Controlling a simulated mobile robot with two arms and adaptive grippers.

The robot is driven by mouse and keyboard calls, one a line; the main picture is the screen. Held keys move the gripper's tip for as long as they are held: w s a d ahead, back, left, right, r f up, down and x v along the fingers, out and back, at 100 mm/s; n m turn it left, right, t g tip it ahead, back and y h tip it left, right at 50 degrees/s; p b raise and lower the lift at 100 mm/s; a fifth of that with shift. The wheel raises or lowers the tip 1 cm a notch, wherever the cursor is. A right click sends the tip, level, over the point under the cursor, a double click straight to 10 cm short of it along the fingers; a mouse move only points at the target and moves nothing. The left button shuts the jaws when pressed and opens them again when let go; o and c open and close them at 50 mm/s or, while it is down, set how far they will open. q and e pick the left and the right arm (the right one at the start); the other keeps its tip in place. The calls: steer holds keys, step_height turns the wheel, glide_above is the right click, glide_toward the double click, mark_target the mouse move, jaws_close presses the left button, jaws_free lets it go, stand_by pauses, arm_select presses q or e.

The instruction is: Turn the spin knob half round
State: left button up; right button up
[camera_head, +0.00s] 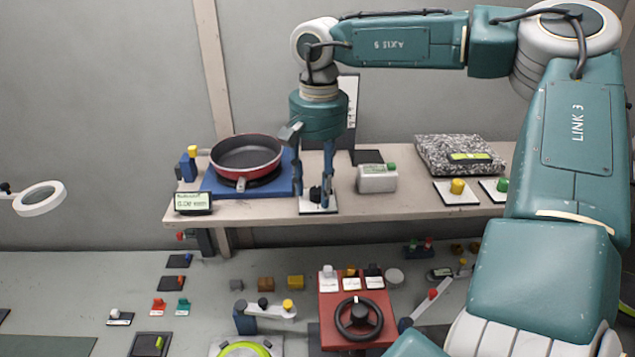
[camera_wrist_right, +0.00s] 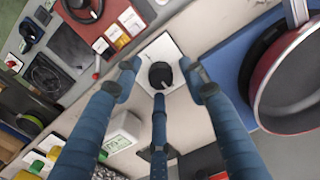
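A small black knob (camera_head: 315,193) with a pale pointer mark stands on a white square plate (camera_head: 318,210) near the front edge of the raised shelf; I take it to be the spin knob. My right gripper (camera_head: 314,190) points straight down over it, with blue fingers on both sides of the knob. In the right wrist view the knob (camera_wrist_right: 160,75) sits between the spread fingertips (camera_wrist_right: 158,80), with gaps visible, so the gripper looks open. Whether any finger touches the knob is unclear. My left gripper is not in view.
A red pan (camera_head: 246,155) on a blue base stands just left of the gripper. A grey box with a green button (camera_head: 377,178) is close on the right. Yellow (camera_head: 457,187) and green (camera_head: 502,185) knobs are farther right. A red panel with a handwheel (camera_head: 359,316) lies below.

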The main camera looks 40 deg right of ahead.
jaws_close()
steer(key=shift+w, duration=0.1)
